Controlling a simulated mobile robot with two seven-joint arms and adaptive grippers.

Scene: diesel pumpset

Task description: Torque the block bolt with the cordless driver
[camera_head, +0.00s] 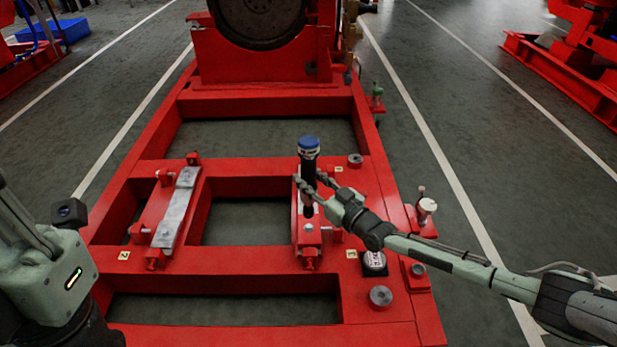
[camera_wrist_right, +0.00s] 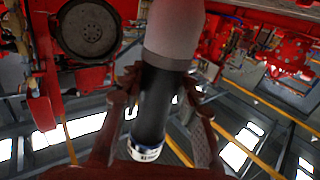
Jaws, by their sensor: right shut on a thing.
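The cordless driver (camera_head: 309,155) is an upright dark cylinder with a blue-and-white top, standing over the right-hand block of the red frame. My right gripper (camera_head: 314,186) is shut around its middle, reaching in from the right. In the right wrist view the driver (camera_wrist_right: 154,98) runs between the two fingers (camera_wrist_right: 158,88), with a grey section at the top and the blue-and-white end at the bottom. The right block (camera_head: 308,236) has a small silver part on top, just below the driver. I cannot tell whether the driver touches a bolt. My left gripper is not in view; only my left arm shows.
A red base frame (camera_head: 240,283) with open bays fills the middle. A long grey block (camera_head: 177,208) sits at left between red screw clamps. A large wheel (camera_head: 258,18) stands at the back.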

